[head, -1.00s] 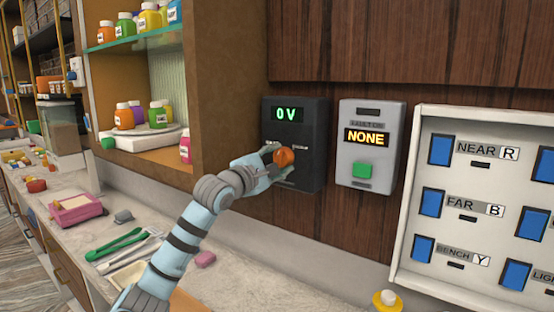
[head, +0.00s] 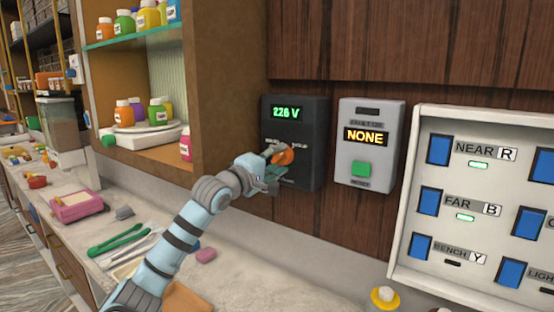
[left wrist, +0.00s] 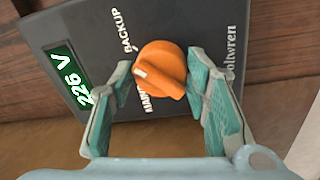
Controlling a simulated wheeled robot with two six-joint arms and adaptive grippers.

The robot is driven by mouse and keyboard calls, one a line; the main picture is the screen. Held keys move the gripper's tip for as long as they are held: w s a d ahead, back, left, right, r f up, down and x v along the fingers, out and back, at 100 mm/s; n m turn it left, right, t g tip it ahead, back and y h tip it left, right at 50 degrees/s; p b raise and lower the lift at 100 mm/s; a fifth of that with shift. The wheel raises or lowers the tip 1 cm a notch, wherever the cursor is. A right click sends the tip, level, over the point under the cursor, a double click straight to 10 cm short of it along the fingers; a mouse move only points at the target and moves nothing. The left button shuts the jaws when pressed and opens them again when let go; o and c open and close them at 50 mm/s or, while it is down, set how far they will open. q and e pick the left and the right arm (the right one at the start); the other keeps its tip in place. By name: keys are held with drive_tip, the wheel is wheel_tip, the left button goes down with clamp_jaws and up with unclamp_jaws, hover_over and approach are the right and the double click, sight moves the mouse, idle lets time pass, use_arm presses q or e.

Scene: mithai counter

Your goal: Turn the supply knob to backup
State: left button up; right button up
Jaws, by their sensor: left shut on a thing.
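The orange supply knob (head: 285,158) is on the dark wall box (head: 311,135), whose green display (head: 286,112) reads 226 V. My left gripper (head: 276,155) is at the knob. In the left wrist view, the knob (left wrist: 160,68) sits between the fingers of my left gripper (left wrist: 160,72), which is shut on it. The BACKUP label (left wrist: 120,30) and the partly hidden MAINS label (left wrist: 149,97) show beside the knob. Its white pointer mark (left wrist: 140,72) faces the label side, between the two words; its exact setting is hard to tell. My right gripper is not in view.
A grey box (head: 388,125) reading NONE, with a green button (head: 362,169), is right of the dark box. A white panel (head: 415,225) of blue switches stands further right; NEAR and FAR lights are green. Green tongs (head: 115,240) and a pink box (head: 76,206) lie on the counter.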

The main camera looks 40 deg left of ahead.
use_arm(q)
drive_tip(key=shift+f, duration=0.15)
drive_tip(key=o, duration=1.1)
